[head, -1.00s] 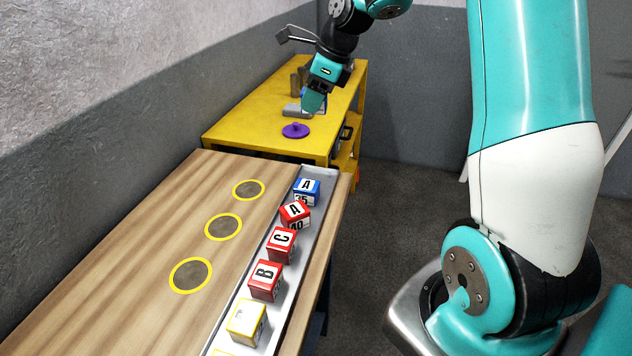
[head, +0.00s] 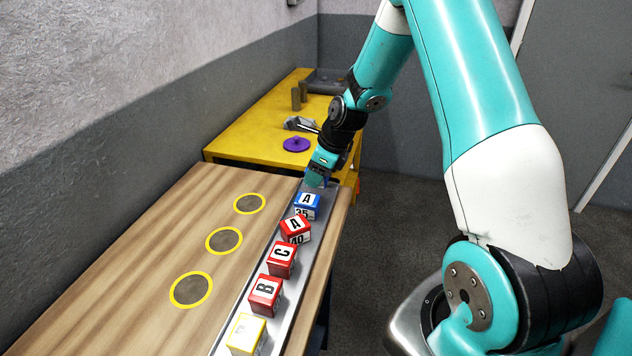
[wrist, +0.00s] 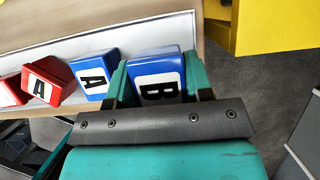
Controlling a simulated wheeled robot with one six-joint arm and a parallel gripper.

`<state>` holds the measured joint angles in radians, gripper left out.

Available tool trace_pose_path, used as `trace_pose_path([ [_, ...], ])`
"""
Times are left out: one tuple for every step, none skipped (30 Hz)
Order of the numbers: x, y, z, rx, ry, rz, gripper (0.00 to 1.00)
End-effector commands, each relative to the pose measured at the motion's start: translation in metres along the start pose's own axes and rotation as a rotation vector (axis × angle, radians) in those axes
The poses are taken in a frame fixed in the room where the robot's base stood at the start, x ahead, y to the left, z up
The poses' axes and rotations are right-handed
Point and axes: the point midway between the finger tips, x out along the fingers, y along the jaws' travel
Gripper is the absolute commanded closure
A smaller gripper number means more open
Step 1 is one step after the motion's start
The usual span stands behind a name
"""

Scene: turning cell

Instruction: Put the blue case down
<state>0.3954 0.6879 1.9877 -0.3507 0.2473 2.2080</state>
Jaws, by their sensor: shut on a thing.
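The blue case marked B (wrist: 155,64) is between the two fingers of my gripper (head: 318,174), which is shut on it. In the head view my gripper is at the far end of the grey tray (head: 329,225) and largely hides this case. In the wrist view the case is close beside another blue case marked A (wrist: 92,72), which also shows in the head view (head: 307,205). The held case is over or in the tray's far end; I cannot tell whether it touches the tray floor.
Red cases A (head: 295,229), C (head: 281,258) and B (head: 265,293) and a yellow case (head: 247,333) line the tray nearer me. Three yellow-ringed discs (head: 224,240) mark the clear wooden table (head: 130,245). A yellow bench (head: 240,138) with a purple knobbed piece (head: 296,144) stands behind.

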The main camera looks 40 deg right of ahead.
Motion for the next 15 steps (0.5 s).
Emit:
trace_pose_path([
  [0.008, 0.001, -0.004, 0.002, 0.003, 0.005, 0.81],
  [0.013, 0.001, -0.006, 0.002, 0.003, 0.005, 0.81],
  [0.018, 0.001, -0.008, 0.001, 0.002, 0.004, 0.81],
  [0.021, 0.001, -0.009, 0.001, 0.002, 0.004, 0.81],
  [0.024, 0.001, -0.01, 0.0, 0.002, 0.004, 0.81],
  [0.027, 0.001, -0.011, 0.0, 0.001, 0.002, 0.81],
  [0.028, 0.0, -0.011, 0.0, 0.001, 0.001, 0.81],
  [0.028, 0.0, -0.012, 0.0, 0.001, 0.001, 0.81],
  [0.029, 0.0, -0.012, -0.001, 0.0, 0.001, 0.81],
  [0.028, 0.0, -0.012, -0.001, 0.0, 0.001, 0.81],
  [0.028, 0.0, -0.012, -0.001, 0.0, 0.001, 0.81],
  [0.028, 0.0, -0.012, -0.001, 0.0, 0.001, 0.81],
  [0.028, 0.0, -0.012, -0.001, 0.0, 0.001, 0.81],
  [0.028, 0.0, -0.012, 0.0, 0.001, 0.001, 0.81],
  [0.029, 0.0, -0.012, 0.0, 0.001, 0.001, 0.81],
])
